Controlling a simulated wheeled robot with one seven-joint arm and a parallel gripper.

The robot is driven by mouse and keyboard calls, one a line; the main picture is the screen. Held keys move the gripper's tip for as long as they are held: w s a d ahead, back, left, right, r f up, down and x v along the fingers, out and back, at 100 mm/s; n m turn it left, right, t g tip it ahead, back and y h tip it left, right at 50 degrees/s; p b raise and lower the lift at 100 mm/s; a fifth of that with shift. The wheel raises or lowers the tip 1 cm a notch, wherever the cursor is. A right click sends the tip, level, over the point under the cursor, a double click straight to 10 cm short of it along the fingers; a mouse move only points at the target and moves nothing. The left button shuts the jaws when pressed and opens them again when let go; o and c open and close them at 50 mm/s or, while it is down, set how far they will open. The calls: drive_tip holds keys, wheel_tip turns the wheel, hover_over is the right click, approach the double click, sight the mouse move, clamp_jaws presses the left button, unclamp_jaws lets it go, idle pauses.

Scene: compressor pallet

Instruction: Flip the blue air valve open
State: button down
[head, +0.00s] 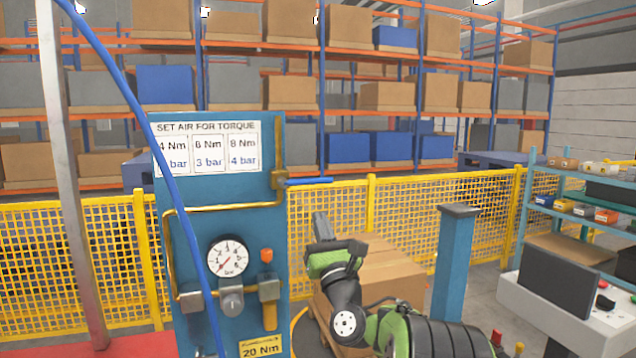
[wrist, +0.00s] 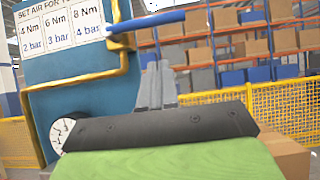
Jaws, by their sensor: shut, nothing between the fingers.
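The blue air valve (head: 308,181) is a lever sticking out level to the right from a brass fitting on the upper right edge of the blue panel (head: 215,225). In the wrist view the blue lever (wrist: 150,20) crosses the top, above my fingers. My gripper (head: 320,218) is shut and empty, pointing up, below the lever and a little right of the panel. In the wrist view my gripper (wrist: 158,70) shows its grey fingers together, apart from the lever or close under it; the exact gap is hard to tell.
A round gauge (head: 228,257) on the panel has its red needle toward the lower left. A brass pipe runs across the panel. A blue hose (head: 150,130) hangs in front. A yellow mesh fence (head: 400,205), cardboard boxes (head: 385,270) and a blue post (head: 453,260) stand behind my arm.

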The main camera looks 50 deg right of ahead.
sight(306, 180)
drive_tip(key=r, duration=0.1)
drive_tip(key=w+r+p, duration=0.1)
drive_tip(key=r, duration=0.1)
drive_tip(key=d+r+p, duration=0.1)
drive_tip(key=shift+w+r, duration=0.4)
